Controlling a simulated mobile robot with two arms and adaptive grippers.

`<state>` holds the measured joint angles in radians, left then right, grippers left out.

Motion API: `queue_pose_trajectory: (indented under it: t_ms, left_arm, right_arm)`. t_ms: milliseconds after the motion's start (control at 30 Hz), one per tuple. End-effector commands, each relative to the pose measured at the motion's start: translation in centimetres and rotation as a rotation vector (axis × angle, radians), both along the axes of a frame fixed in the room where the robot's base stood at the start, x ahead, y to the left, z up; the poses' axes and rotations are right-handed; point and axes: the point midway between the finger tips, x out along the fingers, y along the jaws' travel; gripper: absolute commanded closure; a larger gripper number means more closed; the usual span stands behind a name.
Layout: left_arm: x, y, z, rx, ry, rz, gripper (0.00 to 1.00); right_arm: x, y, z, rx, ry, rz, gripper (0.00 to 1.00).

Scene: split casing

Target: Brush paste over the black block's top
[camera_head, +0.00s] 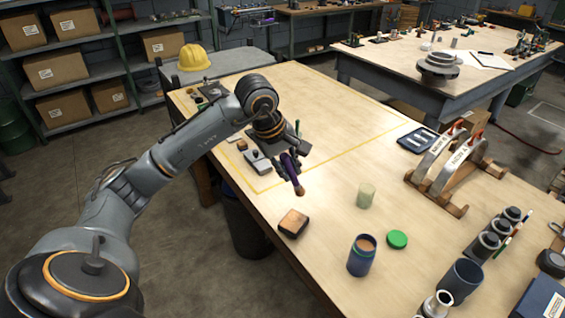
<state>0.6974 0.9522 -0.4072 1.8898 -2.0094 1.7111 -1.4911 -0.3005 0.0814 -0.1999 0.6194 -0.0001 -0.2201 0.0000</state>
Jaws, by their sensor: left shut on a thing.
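The block (293,223) sits near the table's left front edge. Its sides are dark and its top face looks brown. My left gripper (289,163) is shut on a brush (295,178) with a dark purple handle. The brush's brown bristles point down and stand apart from the block, above and behind it. An open blue jar (361,257) with tan paste inside stands to the right of the block. Its likely lid, a green disc (397,239), lies next to it. My right gripper is not in view.
A pale translucent cup (366,196) stands behind the jar. A dark cup (460,282) and several dark cylinders stand at the right. A wooden rack (450,175) and a dark tray (419,141) are farther back. The taped table area (330,110) is largely clear.

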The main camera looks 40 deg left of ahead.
Motion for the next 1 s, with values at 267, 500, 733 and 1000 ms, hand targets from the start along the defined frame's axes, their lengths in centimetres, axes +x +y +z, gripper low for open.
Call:
queue_pose_trajectory:
  t_ms: [267, 500, 733, 1000]
  left_arm:
    - [0.1, -0.2, -1.5, -0.001, 0.003, -0.001, 1.0]
    - [0.1, -0.2, -4.0, -0.001, 0.002, -0.001, 1.0]
    - [0.1, -0.1, -5.0, -0.001, 0.0, 0.0, 1.0]
    - [0.1, -0.1, -5.0, 0.001, -0.001, -0.001, 1.0]
  right_arm:
    - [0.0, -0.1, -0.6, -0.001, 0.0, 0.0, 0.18]
    - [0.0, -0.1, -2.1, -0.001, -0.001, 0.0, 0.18]
    - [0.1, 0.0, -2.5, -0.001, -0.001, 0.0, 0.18]
    - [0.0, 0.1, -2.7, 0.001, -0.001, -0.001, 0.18]
